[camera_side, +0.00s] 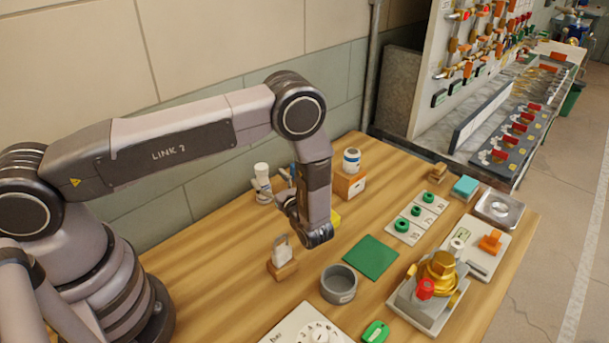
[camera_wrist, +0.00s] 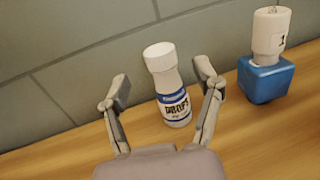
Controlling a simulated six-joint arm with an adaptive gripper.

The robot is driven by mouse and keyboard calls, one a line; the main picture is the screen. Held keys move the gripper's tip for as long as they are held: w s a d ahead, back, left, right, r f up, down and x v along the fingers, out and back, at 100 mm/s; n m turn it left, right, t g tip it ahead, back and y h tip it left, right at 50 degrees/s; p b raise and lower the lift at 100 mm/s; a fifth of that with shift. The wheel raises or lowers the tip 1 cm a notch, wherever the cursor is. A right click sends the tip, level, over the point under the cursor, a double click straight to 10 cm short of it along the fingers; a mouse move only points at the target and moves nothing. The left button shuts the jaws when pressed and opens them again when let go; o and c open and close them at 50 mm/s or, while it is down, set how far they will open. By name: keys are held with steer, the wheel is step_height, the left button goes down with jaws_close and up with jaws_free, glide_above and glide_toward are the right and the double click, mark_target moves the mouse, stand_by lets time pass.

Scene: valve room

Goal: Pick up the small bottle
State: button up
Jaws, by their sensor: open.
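The small bottle (camera_wrist: 172,100) is white with a white cap and a blue-and-white label. It stands on the wooden bench near the wall, slightly tilted in the wrist view. My gripper (camera_wrist: 163,85) is open, with one finger on each side of the bottle and a visible gap to each. In the side view, my gripper (camera_side: 268,190) reaches toward the wall at the back of the bench. The bottle's white top (camera_side: 261,169) shows there, while its lower part is partly hidden by the fingers.
A blue block (camera_wrist: 266,80) holding a white cylinder (camera_wrist: 271,30) stands right of the bottle. The wall (camera_wrist: 70,70) is close behind. A padlock on a wooden block (camera_side: 282,258), a grey bowl (camera_side: 339,285) and a green mat (camera_side: 370,257) lie nearer the front.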

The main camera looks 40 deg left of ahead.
mark_target(265, 172)
steer(key=x, duration=0.4)
steer(key=shift+a+r, duration=0.2)
steer(key=shift+c, duration=0.4)
jaws_close()
